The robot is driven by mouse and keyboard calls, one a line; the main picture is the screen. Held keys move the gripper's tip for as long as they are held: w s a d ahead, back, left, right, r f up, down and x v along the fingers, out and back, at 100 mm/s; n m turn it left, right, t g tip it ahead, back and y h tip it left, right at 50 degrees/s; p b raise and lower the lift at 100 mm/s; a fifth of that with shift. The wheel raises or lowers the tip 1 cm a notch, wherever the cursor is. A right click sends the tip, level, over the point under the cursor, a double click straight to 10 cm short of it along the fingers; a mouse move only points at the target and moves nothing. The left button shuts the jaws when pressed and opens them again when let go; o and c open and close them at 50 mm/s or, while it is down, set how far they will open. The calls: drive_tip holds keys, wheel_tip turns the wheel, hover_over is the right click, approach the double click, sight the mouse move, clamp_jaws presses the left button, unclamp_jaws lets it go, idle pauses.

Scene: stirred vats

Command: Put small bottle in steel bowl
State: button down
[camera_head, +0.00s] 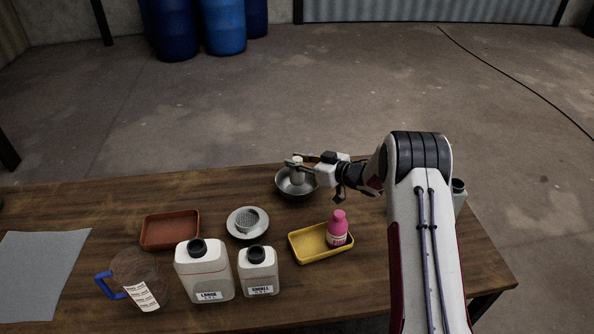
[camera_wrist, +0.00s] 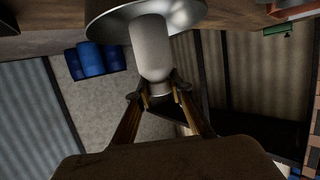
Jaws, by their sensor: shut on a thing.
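My gripper (camera_head: 299,158) is shut on the narrow top of a small pale bottle (camera_head: 297,176). The bottle hangs over the steel bowl (camera_head: 284,193) at the back of the table, its lower part within the bowl's outline. In the wrist view, the fingers (camera_wrist: 161,92) close on the neck end of the bottle (camera_wrist: 150,45), and its wide body points toward the bowl (camera_wrist: 105,15). I cannot tell whether the bottle's base touches the bowl.
A yellow tray (camera_head: 303,252) with a pink bottle (camera_head: 338,231) stands in front of the bowl. Left of it are a white dish (camera_head: 259,234) with a mesh cup, a brown tray (camera_head: 152,240), LARGE (camera_head: 203,272) and SMALL (camera_head: 258,272) labelled jugs, and a clear pitcher (camera_head: 135,270).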

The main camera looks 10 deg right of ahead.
drive_tip(key=shift+f, duration=1.85)
drive_tip(key=shift+f, duration=0.15)
drive_tip(key=c, duration=1.8)
unclamp_jaws()
drive_tip(key=shift+s+d+r, duration=0.3)
drive_tip(key=v, duration=1.1)
drive_tip(key=shift+s, duration=0.1)
